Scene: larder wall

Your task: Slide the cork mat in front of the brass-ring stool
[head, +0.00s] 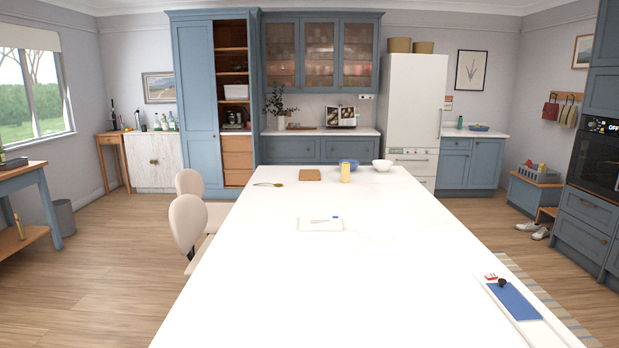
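A small brown square that looks like the cork mat (310,174) lies flat near the far end of the long white island. Two cream seats stand along the island's left side, a nearer one (187,226) and a farther one (189,183). No brass ring can be made out on either, and their lower parts are largely hidden, so I cannot tell which is the brass-ring stool. Neither of my grippers is in view.
Beside the mat stand a yellow cylinder (345,172), a blue bowl (347,164) and a white bowl (382,165). A brass-coloured utensil (269,184) lies left of it. A white tray (320,224) and a blue-topped board (514,300) lie nearer. The island's near middle is clear.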

